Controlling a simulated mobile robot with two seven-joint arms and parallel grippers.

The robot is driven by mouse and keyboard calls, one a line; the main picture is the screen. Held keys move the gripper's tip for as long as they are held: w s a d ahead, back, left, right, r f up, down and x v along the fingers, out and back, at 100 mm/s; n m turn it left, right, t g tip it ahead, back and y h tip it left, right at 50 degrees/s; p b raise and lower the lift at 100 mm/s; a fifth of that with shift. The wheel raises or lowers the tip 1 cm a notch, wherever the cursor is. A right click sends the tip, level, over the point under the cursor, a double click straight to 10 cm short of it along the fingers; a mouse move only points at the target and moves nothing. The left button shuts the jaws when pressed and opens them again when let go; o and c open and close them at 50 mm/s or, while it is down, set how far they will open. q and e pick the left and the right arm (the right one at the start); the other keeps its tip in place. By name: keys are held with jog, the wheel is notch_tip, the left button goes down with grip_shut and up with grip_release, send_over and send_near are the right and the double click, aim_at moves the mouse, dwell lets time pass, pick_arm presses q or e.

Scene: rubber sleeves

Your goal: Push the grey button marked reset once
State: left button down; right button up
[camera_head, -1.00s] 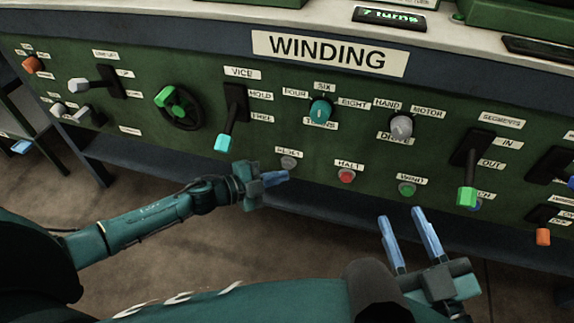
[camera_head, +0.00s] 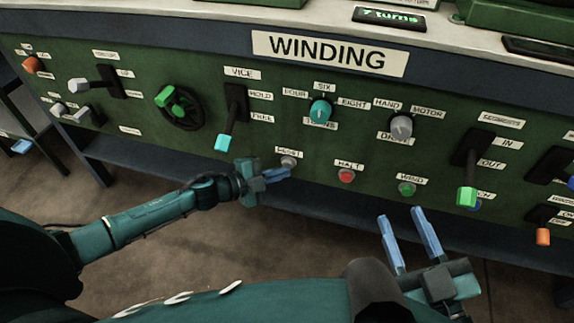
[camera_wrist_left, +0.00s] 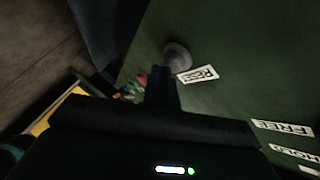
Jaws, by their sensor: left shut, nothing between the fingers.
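The grey reset button (camera_head: 289,161) is on the green panel's lower part, under its small RESET label (camera_head: 288,152). In the left wrist view the button (camera_wrist_left: 177,56) lies just beyond the fingertips, beside the label (camera_wrist_left: 198,74). My left gripper (camera_head: 286,173) is shut and empty, its blue fingers just below the button in the head view. Whether the tips touch the button I cannot tell. My right gripper (camera_head: 399,212) is open and empty, in front of the panel to the right.
The red HALT button (camera_head: 346,176) and green WIND button (camera_head: 407,189) sit to the right of reset. A cyan-tipped VICE lever (camera_head: 225,139) hangs to the upper left. A dark blue ledge (camera_head: 330,207) runs below the panel.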

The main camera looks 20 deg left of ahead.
pick_arm(q)
jog(key=shift+w, duration=0.25)
jog(key=shift+s, duration=0.1)
dwell(0.3)
jog(key=shift+s+p, duration=0.4)
jog(key=shift+s, duration=0.3)
jog(key=shift+s, duration=0.1)
jog(key=s+p, duration=0.2)
jog(key=s, duration=0.2)
jog(key=shift+s+a, duration=0.15)
jog(key=shift+s, duration=0.25)
dwell(0.4)
